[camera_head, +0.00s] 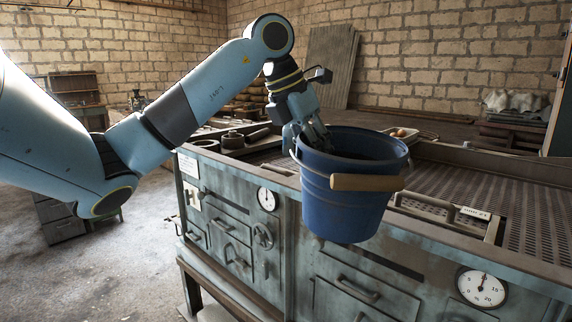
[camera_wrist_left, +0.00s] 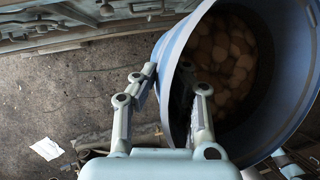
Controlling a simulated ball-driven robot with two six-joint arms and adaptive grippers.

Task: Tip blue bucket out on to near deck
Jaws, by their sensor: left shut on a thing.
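The blue bucket (camera_head: 349,196), with a tan handle grip (camera_head: 367,183) on its side, is held in the air in front of the machine, close to upright. My left gripper (camera_head: 312,138) is shut on its rim at the left. In the left wrist view the gripper's fingers (camera_wrist_left: 172,98) straddle the wall of the bucket (camera_wrist_left: 290,125). Many pale rounded pieces (camera_wrist_left: 222,60) lie inside the bucket. The near deck (camera_head: 470,192) may be the perforated metal top to the right of the bucket; I cannot tell its exact bounds. My right gripper is not in view.
The machine front (camera_head: 235,232) has gauges, drawers and handles below the bucket. A raised front rail and a label plate (camera_head: 474,213) edge the perforated top. Dark round parts (camera_head: 233,140) and a small tray (camera_head: 402,134) sit farther back. The perforated top at right looks clear.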

